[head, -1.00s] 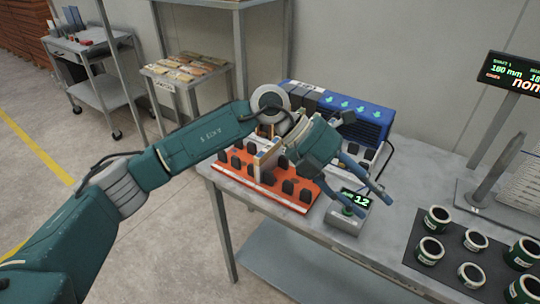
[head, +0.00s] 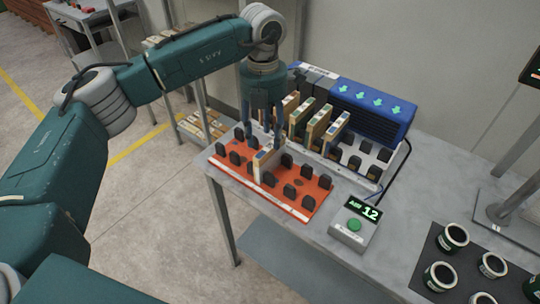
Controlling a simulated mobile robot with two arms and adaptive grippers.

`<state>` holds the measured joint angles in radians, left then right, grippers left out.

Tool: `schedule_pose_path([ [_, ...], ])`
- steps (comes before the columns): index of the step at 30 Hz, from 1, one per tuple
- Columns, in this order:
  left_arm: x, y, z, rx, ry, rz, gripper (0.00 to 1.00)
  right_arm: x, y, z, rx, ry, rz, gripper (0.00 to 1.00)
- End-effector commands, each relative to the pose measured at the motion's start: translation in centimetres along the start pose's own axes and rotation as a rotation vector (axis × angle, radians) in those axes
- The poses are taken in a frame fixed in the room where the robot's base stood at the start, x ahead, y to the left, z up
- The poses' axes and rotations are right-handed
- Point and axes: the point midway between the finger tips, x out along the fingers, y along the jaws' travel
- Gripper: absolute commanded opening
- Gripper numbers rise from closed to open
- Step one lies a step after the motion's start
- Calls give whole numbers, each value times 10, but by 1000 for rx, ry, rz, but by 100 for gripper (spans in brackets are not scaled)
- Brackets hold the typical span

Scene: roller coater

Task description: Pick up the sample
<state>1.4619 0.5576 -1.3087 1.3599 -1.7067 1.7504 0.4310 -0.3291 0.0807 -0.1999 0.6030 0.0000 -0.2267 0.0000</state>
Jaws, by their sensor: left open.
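A thin light panel (head: 263,166), which looks like a sample, stands upright between black holders in the orange rack (head: 306,214). Several similar panels (head: 317,124) stand in the white rack (head: 366,182) behind it. My left gripper (head: 262,132) points down over the orange rack, its two dark fingers spread apart. The fingertips are just above and behind the lone panel in this view. Nothing shows between the fingers, and I cannot tell the exact gap to the panel. My right gripper is not in view.
A blue unit with green arrows (head: 371,107) stands behind the racks. A small box with a green button and a display reading 12 (head: 353,222) stands right of the orange rack.

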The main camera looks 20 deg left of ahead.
Motion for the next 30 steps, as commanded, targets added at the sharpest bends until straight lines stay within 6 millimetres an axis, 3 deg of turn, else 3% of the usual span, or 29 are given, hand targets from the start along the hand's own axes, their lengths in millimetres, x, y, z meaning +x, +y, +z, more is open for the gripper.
schedule_pose_path([
  [6, 28, -4, 8, 1, 5, -1, 47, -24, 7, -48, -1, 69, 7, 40],
  [9, 41, -4, 8, 1, 3, -2, 47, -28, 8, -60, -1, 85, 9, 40],
  [18, 48, -4, 9, 2, 0, 0, 47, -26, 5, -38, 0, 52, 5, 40],
  [25, 48, -4, 9, 2, 0, -1, 3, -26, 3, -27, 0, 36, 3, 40],
  [30, 47, -4, 9, 2, -1, -1, 0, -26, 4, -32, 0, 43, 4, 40],
])
